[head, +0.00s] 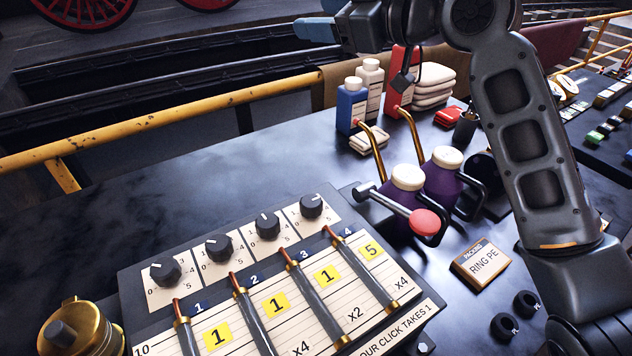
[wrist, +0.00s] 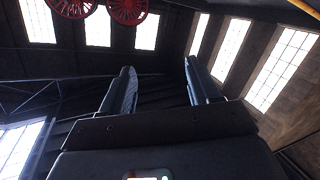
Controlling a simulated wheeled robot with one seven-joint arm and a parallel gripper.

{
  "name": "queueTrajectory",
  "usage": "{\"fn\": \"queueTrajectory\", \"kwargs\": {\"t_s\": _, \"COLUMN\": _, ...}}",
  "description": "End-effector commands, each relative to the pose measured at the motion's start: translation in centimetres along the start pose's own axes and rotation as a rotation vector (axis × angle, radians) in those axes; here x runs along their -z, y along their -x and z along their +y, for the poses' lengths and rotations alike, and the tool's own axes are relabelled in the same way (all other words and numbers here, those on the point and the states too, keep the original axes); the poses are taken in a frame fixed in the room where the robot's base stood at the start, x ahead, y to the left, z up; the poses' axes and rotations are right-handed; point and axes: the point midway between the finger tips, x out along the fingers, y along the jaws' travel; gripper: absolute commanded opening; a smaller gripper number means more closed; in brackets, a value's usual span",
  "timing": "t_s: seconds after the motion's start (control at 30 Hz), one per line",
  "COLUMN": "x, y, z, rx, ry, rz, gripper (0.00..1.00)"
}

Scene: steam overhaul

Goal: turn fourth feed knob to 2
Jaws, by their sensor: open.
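The fourth feed knob (head: 311,205) is the black round knob at the right end of a row on the tilted panel in the head view. It sits on a white numbered dial plate above the column marked 4. Its white pointer mark is small, and I cannot read its setting surely. My gripper (head: 312,17) is at the top of the head view, far above and away from the knob. In the wrist view my gripper (wrist: 160,68) has its two fingers apart with nothing between them.
Three more knobs (head: 218,248) run left along the panel. Right of it stand purple jugs (head: 443,180) and a red-ended lever (head: 425,222). Blue and white bottles (head: 351,104) stand behind. A yellow rail (head: 150,127) runs beyond the bench. The dark bench top behind the panel is clear.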

Motion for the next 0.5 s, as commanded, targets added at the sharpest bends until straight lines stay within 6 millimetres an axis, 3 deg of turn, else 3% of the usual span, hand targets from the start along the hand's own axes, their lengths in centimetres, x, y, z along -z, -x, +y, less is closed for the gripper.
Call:
{"fn": "queueTrajectory", "kwargs": {"t_s": 0.03, "x": 1.3, "y": -1.2, "z": -2.5, "rx": 0.100, "ry": 0.067, "rz": -0.049, "gripper": 0.61}}
{"fn": "queueTrajectory", "kwargs": {"t_s": 0.13, "x": 1.9, "y": -2.5, "z": -7.8, "rx": 0.303, "ry": 0.191, "rz": -0.172, "gripper": 0.61}}
{"fn": "queueTrajectory", "kwargs": {"t_s": 0.3, "x": -0.6, "y": -1.4, "z": -14.7, "rx": 0.618, "ry": 0.410, "rz": -0.446, "gripper": 0.61}}
{"fn": "queueTrajectory", "kwargs": {"t_s": 0.4, "x": -3.1, "y": 0.8, "z": -16.8, "rx": 0.774, "ry": 0.525, "rz": -0.630, "gripper": 0.61}}
{"fn": "queueTrajectory", "kwargs": {"t_s": 0.5, "x": -5.4, "y": 3.3, "z": -17.4, "rx": 0.895, "ry": 0.610, "rz": -0.799, "gripper": 0.61}}
